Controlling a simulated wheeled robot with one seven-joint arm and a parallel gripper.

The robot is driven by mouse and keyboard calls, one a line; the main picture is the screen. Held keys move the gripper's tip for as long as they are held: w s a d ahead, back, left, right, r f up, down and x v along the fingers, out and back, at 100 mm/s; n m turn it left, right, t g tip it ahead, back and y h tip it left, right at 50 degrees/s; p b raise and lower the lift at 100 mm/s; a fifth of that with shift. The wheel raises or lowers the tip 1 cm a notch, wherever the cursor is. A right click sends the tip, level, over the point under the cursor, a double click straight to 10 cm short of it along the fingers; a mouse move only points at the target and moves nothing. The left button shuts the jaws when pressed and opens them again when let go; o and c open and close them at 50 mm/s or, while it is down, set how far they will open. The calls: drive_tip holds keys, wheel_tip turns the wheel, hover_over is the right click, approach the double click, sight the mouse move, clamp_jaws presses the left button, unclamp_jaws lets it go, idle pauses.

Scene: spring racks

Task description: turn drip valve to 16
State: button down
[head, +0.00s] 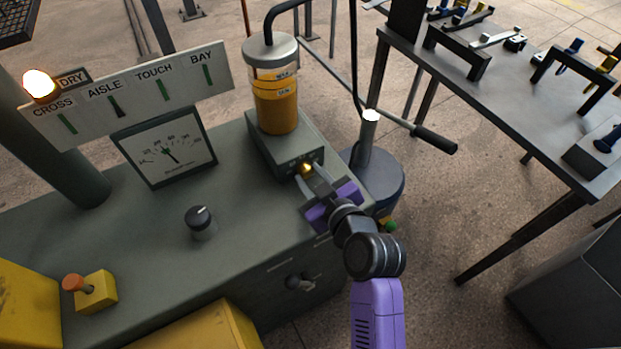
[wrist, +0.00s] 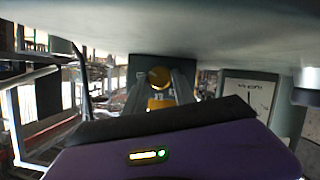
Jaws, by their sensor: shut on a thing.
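The drip valve (head: 305,168) is a small brass knob on the front of the grey block under the oil reservoir (head: 275,103), a clear cylinder of amber oil with a grey cap. My gripper (head: 309,175) reaches it from the front right, with its two grey fingers on either side of the knob, shut on it. The wrist view shows the brass knob (wrist: 159,78) between the fingertips (wrist: 161,88). Small marks by the knob are too small to read, so its setting cannot be told.
A slanted board (head: 130,95) carries CROSS, AISLE, TOUCH and BAY marks, with a lit DRY lamp (head: 39,85) beside it. Below are a dial gauge (head: 165,152), a black knob (head: 199,217) and an orange-topped lever (head: 75,283). A blue drum with a handled lever (head: 433,138) stands close right.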

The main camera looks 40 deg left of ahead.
drive_tip(key=m+g, duration=0.1)
drive_tip(key=m+g+y+b, duration=0.1)
drive_tip(key=m, duration=0.1)
drive_tip(key=m+b, duration=0.1)
drive_tip(key=shift+w+d+f+g, duration=0.1)
drive_tip(key=shift+w+f+g, duration=0.05)
drive_tip(key=shift+w+g, duration=0.2)
drive_tip(key=m+g+y+b, duration=0.1)
drive_tip(key=m, duration=0.1)
drive_tip(key=m+g+y+b, duration=0.1)
drive_tip(key=m+b, duration=0.1)
drive_tip(key=shift+w+d+m, duration=0.1)
drive_tip(key=shift+m, duration=0.3)
idle(0.4)
drive_tip(key=c, duration=1.3)
unclamp_jaws()
drive_tip(key=shift+d, duration=0.1)
drive_tip(key=v, duration=0.7)
drive_tip(key=shift+d, duration=0.3)
